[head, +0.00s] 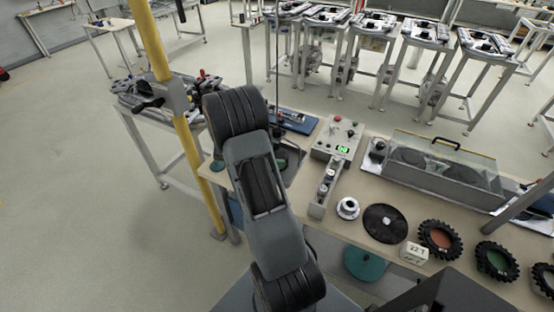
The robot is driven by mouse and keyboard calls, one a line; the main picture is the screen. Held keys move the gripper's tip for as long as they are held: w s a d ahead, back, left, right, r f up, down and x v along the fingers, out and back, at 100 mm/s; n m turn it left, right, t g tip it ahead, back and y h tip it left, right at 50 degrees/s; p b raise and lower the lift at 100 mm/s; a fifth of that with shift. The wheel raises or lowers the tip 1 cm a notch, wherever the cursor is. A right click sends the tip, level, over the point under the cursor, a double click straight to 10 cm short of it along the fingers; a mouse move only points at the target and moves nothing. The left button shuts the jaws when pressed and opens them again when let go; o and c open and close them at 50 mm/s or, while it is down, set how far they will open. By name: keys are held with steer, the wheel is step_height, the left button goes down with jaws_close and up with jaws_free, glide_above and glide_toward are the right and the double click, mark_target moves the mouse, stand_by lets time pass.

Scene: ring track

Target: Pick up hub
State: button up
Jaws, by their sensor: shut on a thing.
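A small white-silver round part with a flange and a dark centre, which looks like a hub (348,208), rests on the workbench (322,229) in the head view. It stands between a narrow grey tray and a black disc. My grey arm with black joints crosses the middle of the view and covers part of the bench's left end. My gripper does not show; the arm hides its end. I cannot see what is between the jaws.
A black disc (385,223), a white labelled block (414,253) and black knobbly tyres (440,239) lie on the right. A control box (338,138) and clear-covered case (440,165) stand behind. A yellow post (180,125) rises left. The floor at left is open.

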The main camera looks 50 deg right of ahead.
steer(key=c, duration=0.4)
steer(key=shift+c, duration=0.3)
steer(key=shift+r, duration=0.15)
